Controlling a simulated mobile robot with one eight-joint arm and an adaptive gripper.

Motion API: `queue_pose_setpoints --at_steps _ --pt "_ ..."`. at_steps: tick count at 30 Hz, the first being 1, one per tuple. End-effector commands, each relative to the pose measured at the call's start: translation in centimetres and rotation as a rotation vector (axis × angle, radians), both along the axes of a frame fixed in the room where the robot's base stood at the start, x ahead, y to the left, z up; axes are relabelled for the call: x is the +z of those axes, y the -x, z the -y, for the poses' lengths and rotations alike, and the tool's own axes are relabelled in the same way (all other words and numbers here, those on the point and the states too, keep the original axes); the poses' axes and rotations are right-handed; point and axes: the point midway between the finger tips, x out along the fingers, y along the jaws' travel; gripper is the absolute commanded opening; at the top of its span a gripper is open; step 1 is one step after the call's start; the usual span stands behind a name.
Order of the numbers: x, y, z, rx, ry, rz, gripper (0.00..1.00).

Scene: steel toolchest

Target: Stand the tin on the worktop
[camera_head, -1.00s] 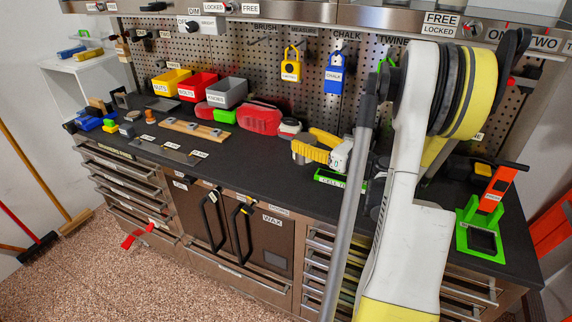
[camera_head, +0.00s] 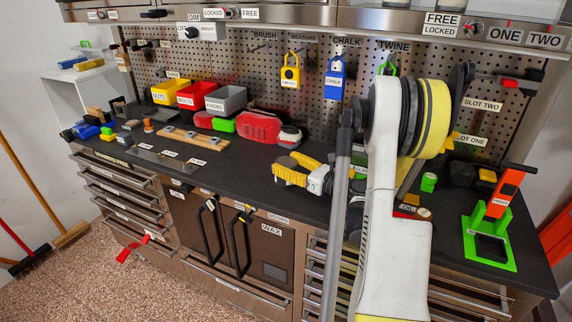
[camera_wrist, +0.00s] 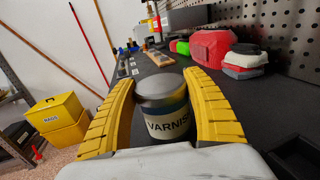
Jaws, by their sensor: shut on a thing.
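The tin (camera_wrist: 165,107) is a dark can with a grey lid and a cream label reading "VARNIS", seen in the wrist view. It stands upright between the two yellow fingers of my gripper (camera_wrist: 163,100), which is shut on it. Its lower end is hidden, so I cannot tell whether it touches the worktop. In the head view my gripper (camera_head: 291,170) is low over the middle of the black worktop (camera_head: 240,172), and the tin is mostly hidden by the fingers.
A red case (camera_head: 258,127) and a round grey-lidded thing (camera_head: 289,136) lie behind my gripper. A wooden rail (camera_head: 193,138) and small labelled plates lie to the left. Yellow, red and grey bins (camera_head: 226,99) stand at the back. A green stand (camera_head: 490,240) is at the right.

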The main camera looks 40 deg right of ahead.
Motion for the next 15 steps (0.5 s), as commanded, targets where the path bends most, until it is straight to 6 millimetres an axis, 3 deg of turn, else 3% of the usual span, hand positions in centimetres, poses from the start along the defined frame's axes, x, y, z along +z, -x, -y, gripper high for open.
queue_pose_setpoints --at_steps 2,3,5,15 --pt "-0.35 0.0 0.0 0.0 0.0 0.001 0.18" --pt "-0.41 0.0 0.0 0.0 0.0 0.0 0.62" --pt "-0.3 0.0 0.0 0.0 0.0 0.0 0.8" --pt "-0.08 0.01 0.0 0.0 0.0 0.0 0.81"
